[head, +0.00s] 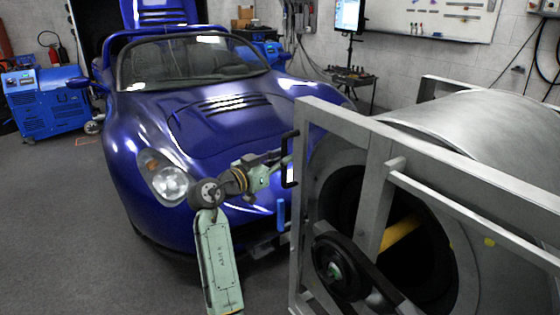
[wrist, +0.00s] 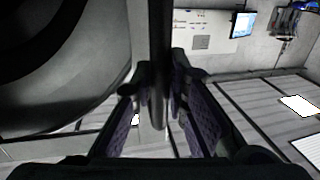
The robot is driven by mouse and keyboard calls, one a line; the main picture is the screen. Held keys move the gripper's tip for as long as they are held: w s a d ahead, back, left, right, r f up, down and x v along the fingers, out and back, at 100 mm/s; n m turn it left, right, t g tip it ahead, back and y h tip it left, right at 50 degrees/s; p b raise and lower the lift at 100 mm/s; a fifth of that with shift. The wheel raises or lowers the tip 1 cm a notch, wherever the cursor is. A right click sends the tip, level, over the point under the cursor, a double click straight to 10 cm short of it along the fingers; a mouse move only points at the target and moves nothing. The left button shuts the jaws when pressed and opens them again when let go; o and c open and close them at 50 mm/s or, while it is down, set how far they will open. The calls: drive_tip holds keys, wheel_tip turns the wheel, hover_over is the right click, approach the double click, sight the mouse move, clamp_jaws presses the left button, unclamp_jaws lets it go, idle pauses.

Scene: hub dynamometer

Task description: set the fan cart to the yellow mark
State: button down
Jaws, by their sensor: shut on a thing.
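The fan cart (head: 340,118) is a grey metal frame around a large fan drum, at the right of the head view. A black upright handle (head: 290,160) stands on its left edge. My gripper (head: 284,163) reaches the handle from the left. In the wrist view, my gripper's fingers (wrist: 157,95) are closed on both sides of the dark handle bar (wrist: 158,40). A yellow strip (head: 400,236) shows through the drum's opening; I cannot tell whether it is the yellow mark.
A blue sports car (head: 215,105) stands close behind my arm and left of the cart. A blue machine (head: 45,103) stands at the back left. A screen (head: 347,15) on a stand and a whiteboard (head: 430,18) are at the back. Grey floor (head: 60,220) is clear at the left.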

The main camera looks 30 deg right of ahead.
drive_tip(key=shift+s+d+r, duration=0.2)
drive_tip(key=shift+s+d, duration=0.25)
drive_tip(key=shift+d, duration=0.1)
drive_tip(key=c, duration=2)
unclamp_jaws()
drive_tip(key=shift+o, duration=1.4)
drive_tip(key=shift+d, duration=0.3)
drive_tip(key=shift+o, duration=0.8)
drive_tip(key=shift+a, duration=0.1)
drive_tip(key=shift+w+a, duration=0.1)
drive_tip(key=shift+w, duration=0.05)
drive_tip(key=shift+a, duration=0.2)
drive_tip(key=v, duration=1.1)
drive_tip(key=shift+a, duration=0.25)
